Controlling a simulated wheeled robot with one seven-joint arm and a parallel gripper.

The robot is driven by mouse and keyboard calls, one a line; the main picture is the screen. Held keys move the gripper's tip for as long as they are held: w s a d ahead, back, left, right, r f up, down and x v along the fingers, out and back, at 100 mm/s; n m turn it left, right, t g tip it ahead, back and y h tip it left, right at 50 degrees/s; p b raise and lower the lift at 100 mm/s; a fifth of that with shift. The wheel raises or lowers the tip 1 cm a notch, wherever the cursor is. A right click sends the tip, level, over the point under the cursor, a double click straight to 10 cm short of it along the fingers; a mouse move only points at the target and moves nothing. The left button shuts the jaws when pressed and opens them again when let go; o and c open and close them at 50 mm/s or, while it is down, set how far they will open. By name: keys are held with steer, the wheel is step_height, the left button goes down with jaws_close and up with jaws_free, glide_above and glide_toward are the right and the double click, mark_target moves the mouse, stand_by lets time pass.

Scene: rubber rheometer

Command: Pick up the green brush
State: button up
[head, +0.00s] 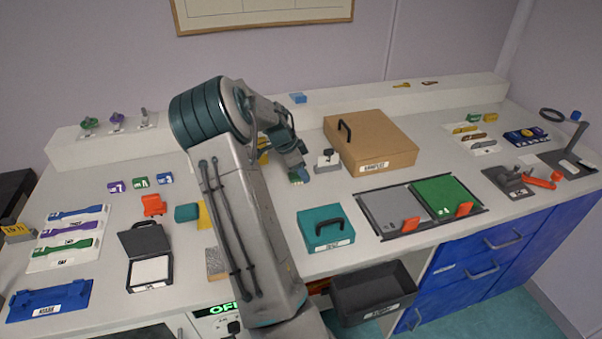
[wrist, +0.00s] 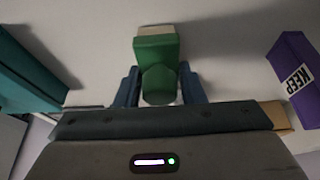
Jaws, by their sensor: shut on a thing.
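The green brush (wrist: 157,52) is between the two blue fingers of my gripper (wrist: 160,88) in the wrist view. It has a green body with a rounded near end and a pale cream tip at the far end. My gripper is shut on it. A pale surface shows behind the brush, and I cannot tell whether its tip touches that surface. In the head view my gripper (head: 300,175) is over the middle of the bench, left of the brown case, and the brush cannot be clearly made out there.
A purple block marked KEEP (wrist: 295,75) is right of the brush; a teal object (wrist: 25,70) is left. On the bench stand a brown case (head: 372,140), a grey stand (head: 328,163), a teal box (head: 325,233) and a grey-and-green panel pair (head: 395,207).

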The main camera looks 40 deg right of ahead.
steer(key=shift+r, duration=0.45)
step_height(320, 180, up, 3)
steer(key=shift+f, duration=0.2)
steer(key=s+d+r+b, duration=0.2)
steer(key=s+r, duration=0.5)
steer(key=s, duration=0.4)
steer(key=shift+s+d, duration=0.2)
steer(key=shift+d, duration=0.2)
steer(key=shift+r, duration=0.1)
steer(key=shift+o, duration=0.7)
